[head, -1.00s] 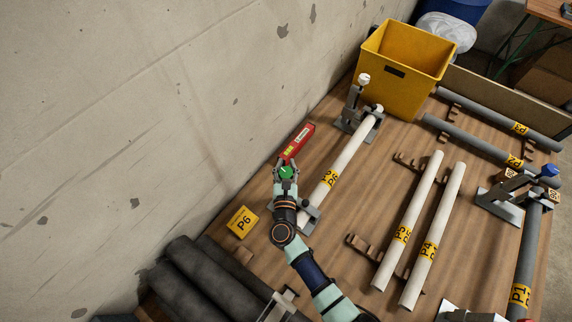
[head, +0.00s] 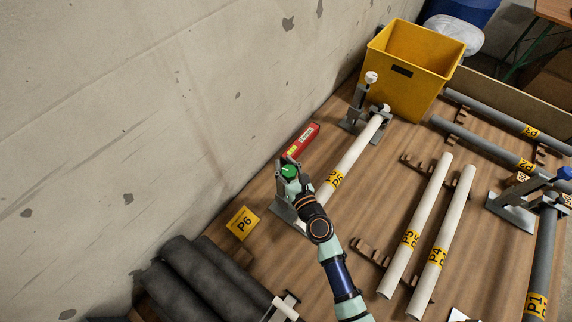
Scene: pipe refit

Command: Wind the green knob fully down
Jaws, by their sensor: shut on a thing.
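The green knob (head: 289,171) shows at the top of the near grey clamp (head: 284,206), at the near end of the white pipe marked P6 (head: 354,157). My gripper (head: 290,166) is shut on the knob, with its fingers around it. The pipe lies between this near clamp and a far clamp (head: 357,108) with a white knob (head: 371,78). My wrist hides part of the near clamp and the pipe's near end, so how the clamp sits on the pipe cannot be told.
A yellow crate (head: 414,55) stands at the back. White pipes (head: 416,225) lie on brackets to the right. Dark pipes (head: 190,275) are stacked at the lower left, near a yellow P6 sign (head: 243,222).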

